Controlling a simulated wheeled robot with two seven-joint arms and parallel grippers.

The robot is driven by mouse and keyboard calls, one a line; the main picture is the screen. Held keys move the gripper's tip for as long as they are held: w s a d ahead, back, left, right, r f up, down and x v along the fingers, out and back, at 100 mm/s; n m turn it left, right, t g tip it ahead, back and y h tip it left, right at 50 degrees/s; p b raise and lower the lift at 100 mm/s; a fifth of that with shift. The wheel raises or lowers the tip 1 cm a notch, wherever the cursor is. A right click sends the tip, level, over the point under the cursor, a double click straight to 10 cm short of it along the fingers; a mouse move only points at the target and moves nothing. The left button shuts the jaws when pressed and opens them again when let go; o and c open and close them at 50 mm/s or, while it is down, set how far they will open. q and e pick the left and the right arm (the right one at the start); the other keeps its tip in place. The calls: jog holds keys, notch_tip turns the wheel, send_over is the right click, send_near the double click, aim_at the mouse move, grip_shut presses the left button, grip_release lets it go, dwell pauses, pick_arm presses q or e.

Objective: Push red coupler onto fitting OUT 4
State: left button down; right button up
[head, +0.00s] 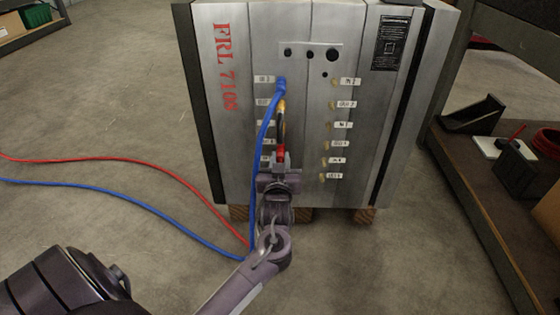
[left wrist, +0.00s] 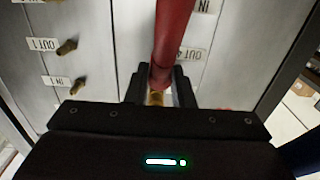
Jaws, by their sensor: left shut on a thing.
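The red coupler (head: 281,153) is held in my left gripper (head: 280,163), which is shut on it in front of the grey mould's left column of fittings. In the left wrist view the red coupler (left wrist: 172,40) runs from the top edge down between the fingers (left wrist: 160,88). A bit of brass (left wrist: 155,98) shows at its end; I cannot tell whether the coupler is seated on a fitting. The label OUT 4 (left wrist: 190,53) is just right of the coupler there. My right gripper is not in view.
A blue hose (head: 262,135) is on the top left fitting and hangs down past my left arm. A red hose (head: 130,160) lies on the floor at the left. The right column of brass fittings (head: 333,105) is bare. A shelf (head: 480,190) stands at the right.

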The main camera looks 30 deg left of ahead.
pick_arm(q)
jog(key=shift+w+a+r, duration=0.1)
jog(key=shift+w+a, duration=0.15)
jog(key=shift+w, duration=0.2)
dwell(0.3)
jog(key=c, duration=0.8)
grip_release()
jog(key=shift+o, duration=0.2)
jog(key=shift+p+v, duration=2.65)
jog(key=shift+v, duration=0.85)
